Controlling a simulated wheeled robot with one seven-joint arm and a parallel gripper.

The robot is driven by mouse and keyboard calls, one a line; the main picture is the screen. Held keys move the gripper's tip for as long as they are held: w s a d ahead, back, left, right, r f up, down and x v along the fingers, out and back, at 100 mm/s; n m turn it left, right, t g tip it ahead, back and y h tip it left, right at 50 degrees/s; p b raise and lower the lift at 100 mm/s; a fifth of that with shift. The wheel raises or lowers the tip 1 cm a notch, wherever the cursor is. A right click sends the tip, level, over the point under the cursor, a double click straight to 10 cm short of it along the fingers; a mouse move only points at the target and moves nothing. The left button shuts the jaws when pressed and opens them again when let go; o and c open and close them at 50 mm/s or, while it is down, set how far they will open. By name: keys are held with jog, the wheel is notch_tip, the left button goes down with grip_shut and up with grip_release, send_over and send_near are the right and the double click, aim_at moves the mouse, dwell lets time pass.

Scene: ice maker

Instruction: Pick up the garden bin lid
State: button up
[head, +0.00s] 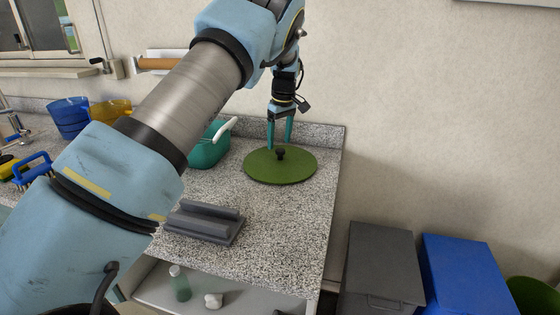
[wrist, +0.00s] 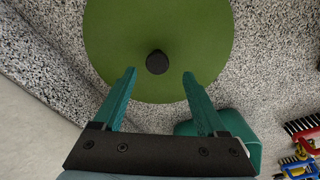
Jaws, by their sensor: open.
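The garden bin lid is a round, flat green disc (head: 262,170) with a black knob (head: 280,153) in its middle. It lies on the speckled counter near its right end. In the wrist view the lid (wrist: 190,30) fills the upper middle, and the knob (wrist: 157,62) shows just ahead of the fingertips. My gripper (head: 281,143) points down above the lid, close to the knob, with teal fingers. In the wrist view my gripper (wrist: 159,72) is open and empty, the knob lying roughly midway between the fingers. Whether the tips are level with the knob is unclear.
A teal container (head: 208,150) with a white handle stands left of the lid. A grey block-like object (head: 204,222) lies nearer on the counter (head: 275,235). The wall backs the counter. A grey bin (head: 380,268) and a blue bin (head: 463,275) stand right of it.

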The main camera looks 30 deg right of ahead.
aim_at(280, 150)
notch_tip(280, 150, down, 5)
jog(key=shift+w+d+r+p, duration=0.1)
jog(key=shift+w+d+p, duration=0.05)
jog(key=shift+p, duration=1.1)
jog(key=shift+c, duration=0.3)
grip_shut()
